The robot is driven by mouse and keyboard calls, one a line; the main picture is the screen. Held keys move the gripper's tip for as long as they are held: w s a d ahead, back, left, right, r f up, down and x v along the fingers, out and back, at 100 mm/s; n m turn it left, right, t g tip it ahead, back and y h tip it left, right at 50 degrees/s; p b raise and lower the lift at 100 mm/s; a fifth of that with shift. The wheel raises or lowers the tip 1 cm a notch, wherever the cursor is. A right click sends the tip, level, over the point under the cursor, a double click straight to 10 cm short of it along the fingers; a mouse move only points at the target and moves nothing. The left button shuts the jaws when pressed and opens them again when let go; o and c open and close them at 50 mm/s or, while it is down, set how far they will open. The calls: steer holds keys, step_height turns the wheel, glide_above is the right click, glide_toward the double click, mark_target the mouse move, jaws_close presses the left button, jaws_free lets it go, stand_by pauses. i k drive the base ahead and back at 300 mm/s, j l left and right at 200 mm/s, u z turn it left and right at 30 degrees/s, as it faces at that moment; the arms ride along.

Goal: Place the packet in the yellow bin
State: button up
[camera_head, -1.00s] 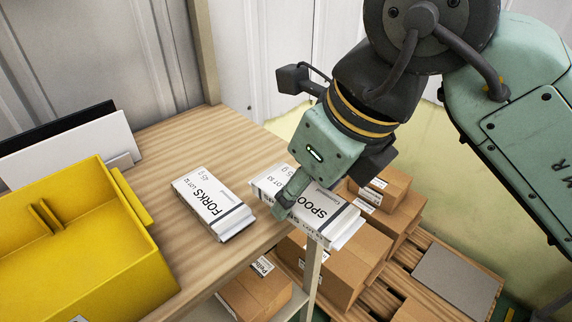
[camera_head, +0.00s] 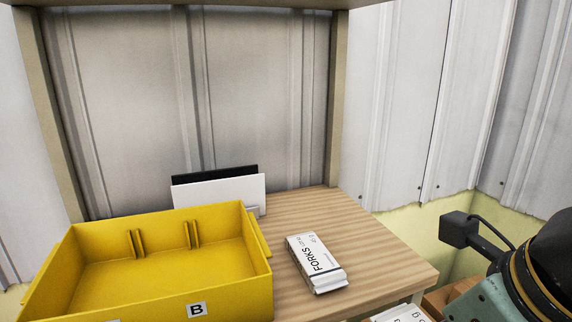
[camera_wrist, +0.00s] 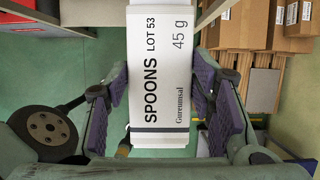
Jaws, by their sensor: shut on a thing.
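My gripper (camera_wrist: 160,88) is shut on a white packet (camera_wrist: 160,60) printed "SPOONS LOT 53", with the finger pads on its left and right sides in the wrist view. In the head view only a sliver of a white packet (camera_head: 401,315) shows at the bottom edge, right of the table's front; the fingers are out of that view. The yellow bin (camera_head: 235,293), marked B, stands on the wooden table at the left and looks empty. A second white packet, "FORKS" (camera_head: 317,265), lies on the table right of the bin.
The wooden table (camera_head: 380,250) has free room around the forks packet. A white panel and a black panel (camera_head: 218,190) stand behind the bin. A post (camera_head: 338,100) and metal wall are at the back. Cardboard boxes (camera_wrist: 245,25) stand below in the wrist view.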

mark_target(104, 301)
steer(key=k, duration=1.15)
